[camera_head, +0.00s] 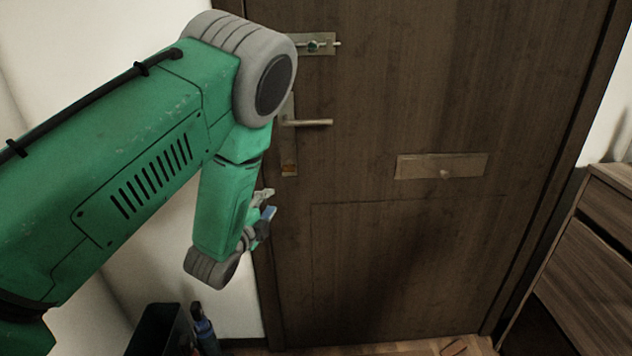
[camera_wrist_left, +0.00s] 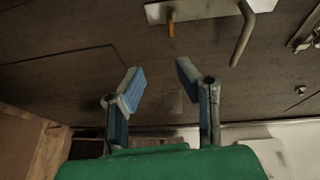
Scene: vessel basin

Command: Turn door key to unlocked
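The brown door (camera_head: 400,260) is closed ahead of me. Its lock plate (camera_wrist_left: 208,9) bears a lever handle (camera_head: 306,123) and a small brass-orange key (camera_head: 289,169) below it. In the left wrist view the key (camera_wrist_left: 171,24) sticks out from the plate, with the handle (camera_wrist_left: 242,36) to its right. My left gripper (camera_wrist_left: 159,73) is open and empty, its blue-padded fingers apart and short of the key. In the head view the left gripper (camera_head: 268,211) is just below the key, partly hidden by my forearm. My right gripper is not in view.
A bolt latch (camera_head: 313,45) sits above the handle, partly behind my arm. A letter-slot plate (camera_head: 440,167) is on the door's middle. A wooden cabinet (camera_head: 600,250) stands at right. A black bin (camera_head: 155,332) is at the lower left. The lower door front is clear.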

